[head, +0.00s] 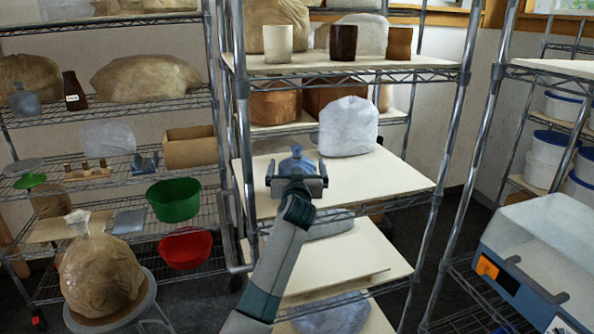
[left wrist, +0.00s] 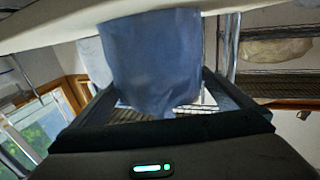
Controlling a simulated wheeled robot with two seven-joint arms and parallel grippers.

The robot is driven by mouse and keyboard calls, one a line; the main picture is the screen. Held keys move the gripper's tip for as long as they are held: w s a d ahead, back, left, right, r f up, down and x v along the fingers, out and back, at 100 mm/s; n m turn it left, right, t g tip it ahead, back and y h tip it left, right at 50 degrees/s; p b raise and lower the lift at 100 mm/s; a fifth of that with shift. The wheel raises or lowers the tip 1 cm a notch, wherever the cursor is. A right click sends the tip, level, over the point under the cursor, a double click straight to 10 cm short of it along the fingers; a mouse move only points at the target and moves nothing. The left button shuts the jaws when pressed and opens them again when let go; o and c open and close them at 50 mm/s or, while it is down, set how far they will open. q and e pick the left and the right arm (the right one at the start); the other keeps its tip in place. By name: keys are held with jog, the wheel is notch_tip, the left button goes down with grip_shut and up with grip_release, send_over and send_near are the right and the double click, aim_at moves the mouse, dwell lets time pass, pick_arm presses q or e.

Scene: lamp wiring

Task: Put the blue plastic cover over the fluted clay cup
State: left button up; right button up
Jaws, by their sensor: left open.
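The blue plastic cover (head: 297,161) stands on the white middle shelf board, with a narrow top and a wider, creased body. It also shows in the left wrist view (left wrist: 155,60), between the two fingers. My left gripper (head: 297,173) is open at the cover, one finger on each side; I see no clear contact. Three cups stand on the board above: a pale one (head: 278,44), a dark brown one (head: 343,42) and a reddish-brown one (head: 399,44). I cannot tell which is fluted. My right gripper is not in view.
A large pale plastic-wrapped lump (head: 348,126) stands just behind and right of the cover. Metal posts (head: 448,130) flank the rack. The right part of the middle board (head: 395,172) is clear. A blue and white machine (head: 540,255) stands at right.

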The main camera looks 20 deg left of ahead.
aim_at(297, 155)
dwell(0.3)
pick_arm(q)
jog(key=c, duration=1)
jog(key=shift+c, duration=0.2)
jog(key=shift+r, duration=0.15)
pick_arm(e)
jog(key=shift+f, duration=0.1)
